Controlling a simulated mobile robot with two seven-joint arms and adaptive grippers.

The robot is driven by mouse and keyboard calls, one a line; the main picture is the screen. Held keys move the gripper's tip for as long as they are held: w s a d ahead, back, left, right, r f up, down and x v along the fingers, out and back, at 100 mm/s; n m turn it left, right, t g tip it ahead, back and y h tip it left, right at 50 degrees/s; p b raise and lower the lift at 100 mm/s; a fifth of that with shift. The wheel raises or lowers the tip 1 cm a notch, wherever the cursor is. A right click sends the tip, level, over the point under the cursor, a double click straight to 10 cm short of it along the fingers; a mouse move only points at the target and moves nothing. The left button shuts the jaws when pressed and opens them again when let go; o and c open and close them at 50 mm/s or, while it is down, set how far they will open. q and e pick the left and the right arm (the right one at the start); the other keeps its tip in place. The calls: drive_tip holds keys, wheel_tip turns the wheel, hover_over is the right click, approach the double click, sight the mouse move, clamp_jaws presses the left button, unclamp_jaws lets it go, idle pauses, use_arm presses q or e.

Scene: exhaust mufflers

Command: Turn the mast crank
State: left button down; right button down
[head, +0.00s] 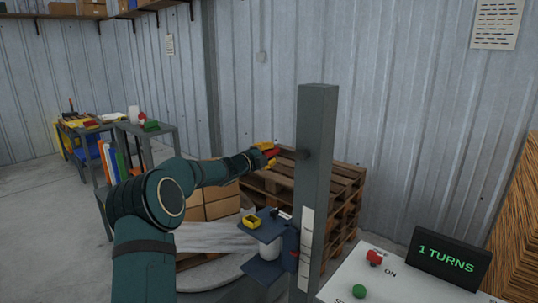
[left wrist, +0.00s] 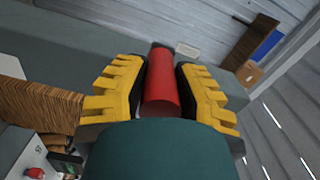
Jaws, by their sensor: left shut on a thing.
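The grey mast (head: 316,125) stands upright right of the middle in the head view. The red crank handle (head: 271,153) sits just left of it, near a dark hub (head: 303,154) on the mast's side. My left gripper (head: 265,152), with yellow fingers, is shut on this handle. In the left wrist view the red handle (left wrist: 161,85) lies between the two yellow fingers of the left gripper (left wrist: 160,80). The crank's arm is mostly hidden. My right gripper is not in view.
A black display (head: 447,258) reads "1 TURNS" on a white panel with a red button (head: 374,257) and a green button (head: 359,291). A small platform (head: 262,232) with a yellow box is low beside the mast. Stacked wooden pallets (head: 345,190) stand behind.

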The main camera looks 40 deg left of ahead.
use_arm(q)
drive_tip(key=c, duration=0.7)
unclamp_jaws()
drive_tip(key=shift+s, duration=0.1)
drive_tip(key=s, duration=0.8)
drive_tip(key=s+a, duration=0.1)
drive_tip(key=s, duration=0.2)
drive_tip(key=shift+s, duration=0.4)
